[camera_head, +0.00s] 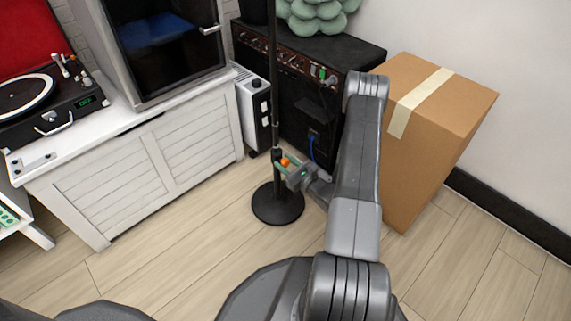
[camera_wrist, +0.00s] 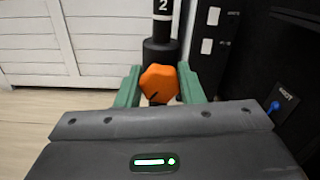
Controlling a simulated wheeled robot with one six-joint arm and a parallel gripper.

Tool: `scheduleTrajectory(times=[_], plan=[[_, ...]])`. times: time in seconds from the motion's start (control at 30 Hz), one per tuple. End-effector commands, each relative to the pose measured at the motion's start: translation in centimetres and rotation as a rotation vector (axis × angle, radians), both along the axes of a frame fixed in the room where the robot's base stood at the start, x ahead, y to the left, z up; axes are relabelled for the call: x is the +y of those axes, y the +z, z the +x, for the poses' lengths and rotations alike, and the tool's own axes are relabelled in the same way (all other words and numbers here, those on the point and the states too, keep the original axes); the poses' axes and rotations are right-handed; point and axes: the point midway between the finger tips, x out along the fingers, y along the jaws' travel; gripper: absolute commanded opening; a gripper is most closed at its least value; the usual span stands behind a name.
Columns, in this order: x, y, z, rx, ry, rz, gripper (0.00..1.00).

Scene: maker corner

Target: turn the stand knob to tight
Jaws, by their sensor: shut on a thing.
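The stand is a dark upright pole (camera_head: 273,80) on a round black base (camera_head: 278,204), and it stands on the floor in the middle of the head view. Its orange knob (camera_wrist: 159,84) sits on the black collar (camera_wrist: 160,54) in the wrist view, below a mark "2" on the pole. The knob shows small in the head view (camera_head: 285,161). My gripper (camera_wrist: 160,85) has its green fingers on either side of the knob and is shut on it. A dark line shows low on the knob's face. I cannot tell how tight the knob is.
A black amplifier (camera_head: 300,62) stands behind the stand, with a cardboard box (camera_head: 440,85) to its right. A white heater (camera_head: 252,105) and a white cabinet (camera_head: 190,150) stand to the left. The wooden floor (camera_head: 160,255) in front is clear.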

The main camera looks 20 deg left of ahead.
Motion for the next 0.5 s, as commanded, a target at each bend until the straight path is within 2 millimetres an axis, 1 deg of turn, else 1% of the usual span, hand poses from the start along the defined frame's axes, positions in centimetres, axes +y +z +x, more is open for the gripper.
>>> scheduleTrajectory(times=[0.1,0.3,0.5], plan=[[-0.01,-0.09,0.02,0.105,0.0,0.045,0.11],[-0.03,-0.07,0.03,0.238,0.0,0.1,0.11],[-0.04,-0.05,0.02,0.272,0.0,0.115,0.11]])
